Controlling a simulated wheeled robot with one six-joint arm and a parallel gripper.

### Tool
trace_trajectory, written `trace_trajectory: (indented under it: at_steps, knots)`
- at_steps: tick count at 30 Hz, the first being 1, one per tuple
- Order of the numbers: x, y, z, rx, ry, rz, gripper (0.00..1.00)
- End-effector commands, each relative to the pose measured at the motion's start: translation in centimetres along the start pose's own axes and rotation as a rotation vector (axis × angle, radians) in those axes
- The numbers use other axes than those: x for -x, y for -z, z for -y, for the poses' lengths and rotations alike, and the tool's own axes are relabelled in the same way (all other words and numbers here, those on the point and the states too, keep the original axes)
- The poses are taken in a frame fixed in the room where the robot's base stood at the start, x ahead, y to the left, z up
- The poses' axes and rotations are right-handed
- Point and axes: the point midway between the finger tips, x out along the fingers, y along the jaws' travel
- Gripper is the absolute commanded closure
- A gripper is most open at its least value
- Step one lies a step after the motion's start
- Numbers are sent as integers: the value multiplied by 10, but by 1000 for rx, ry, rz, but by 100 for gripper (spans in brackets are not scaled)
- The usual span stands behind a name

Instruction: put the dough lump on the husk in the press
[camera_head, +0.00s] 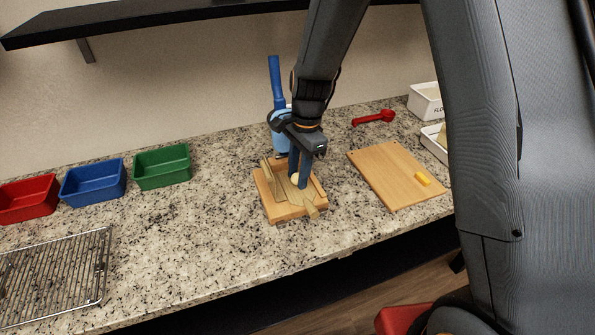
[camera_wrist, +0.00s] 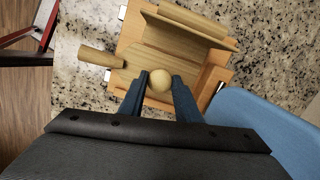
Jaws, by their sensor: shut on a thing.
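The pale, round dough lump (camera_head: 295,179) is held between the two blue fingers of my gripper (camera_head: 299,178). In the wrist view the lump (camera_wrist: 160,80) sits at the fingertips of my gripper (camera_wrist: 160,88), over the press. The wooden press (camera_head: 283,212) stands on the counter with a raised flap (camera_head: 277,182) and a handle (camera_head: 313,212) toward the front. The press also shows in the wrist view (camera_wrist: 130,25). A tan, flat surface lies under the lump; I cannot tell whether it is the husk or part of the press, nor whether the lump touches it.
Coloured bins and a wire rack (camera_head: 55,275) are left; counter between is clear.

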Motion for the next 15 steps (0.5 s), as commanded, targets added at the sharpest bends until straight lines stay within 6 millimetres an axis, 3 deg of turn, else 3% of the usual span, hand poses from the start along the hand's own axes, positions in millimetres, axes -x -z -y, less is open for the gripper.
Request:
trace_trajectory:
  at_steps: [10, 11, 14, 15]
  knots:
    - [-3, 1, 0, -1, 1, 0, 92]
    - [-3, 1, 0, -1, 1, 0, 68]
    - [-3, 1, 0, -1, 1, 0, 52]
    - [-3, 1, 0, -1, 1, 0, 51]
